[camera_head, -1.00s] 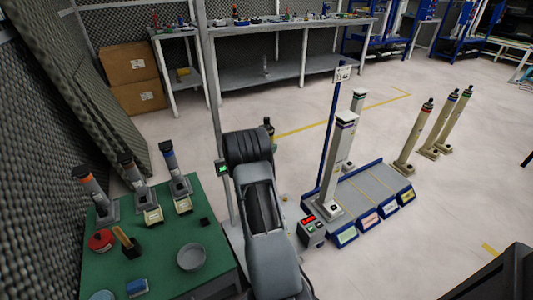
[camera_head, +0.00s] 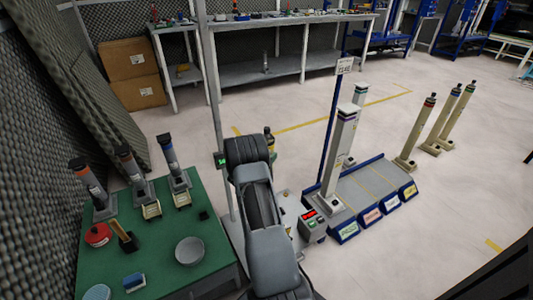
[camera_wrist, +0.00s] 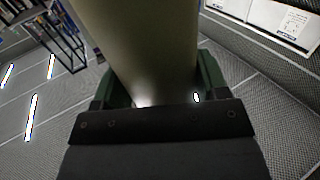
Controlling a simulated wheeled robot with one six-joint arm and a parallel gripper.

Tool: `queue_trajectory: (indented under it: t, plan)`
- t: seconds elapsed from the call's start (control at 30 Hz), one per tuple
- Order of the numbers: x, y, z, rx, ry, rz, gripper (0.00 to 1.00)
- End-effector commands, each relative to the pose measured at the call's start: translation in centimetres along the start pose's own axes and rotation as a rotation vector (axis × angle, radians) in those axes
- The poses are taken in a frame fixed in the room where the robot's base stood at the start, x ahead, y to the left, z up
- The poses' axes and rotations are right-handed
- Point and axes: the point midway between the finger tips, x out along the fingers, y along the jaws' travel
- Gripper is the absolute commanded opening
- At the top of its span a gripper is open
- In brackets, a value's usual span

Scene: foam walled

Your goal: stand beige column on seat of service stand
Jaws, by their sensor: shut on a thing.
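The beige column (camera_wrist: 140,45) fills the upper middle of the wrist view. My gripper (camera_wrist: 152,88) is shut on it, with a dark green finger on each side. The column's ends are out of that view. In the head view my arm hides the gripper and most of what it holds. A dark-topped piece with a yellowish body (camera_head: 270,142) shows just right of my arm, probably the held column's upper end.
A grey rack (camera_head: 372,190) with blue edges holds two pale columns on the right. A control box (camera_head: 311,226) with a red display is beside it. Several beige columns (camera_head: 413,135) stand farther right. A green table (camera_head: 153,262) with tools is at left.

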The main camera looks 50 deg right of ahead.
Motion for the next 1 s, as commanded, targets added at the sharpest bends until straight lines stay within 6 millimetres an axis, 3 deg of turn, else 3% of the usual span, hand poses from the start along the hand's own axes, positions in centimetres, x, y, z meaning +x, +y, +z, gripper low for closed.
queue_trajectory:
  t: [0.23,0.27,0.5,0.83,1.0]
  plan:
    - [0.1,-0.1,-0.1,0.003,0.008,0.0,0.0]
    - [0.0,0.0,0.3,0.0,0.0,0.0,0.69]
    - [0.0,0.0,0.2,0.0,-0.001,0.0,0.92]
    - [-0.1,0.0,-0.2,0.0,-0.001,0.0,0.93]
    - [-2.7,-0.1,-0.3,-0.002,-0.003,-0.003,0.93]
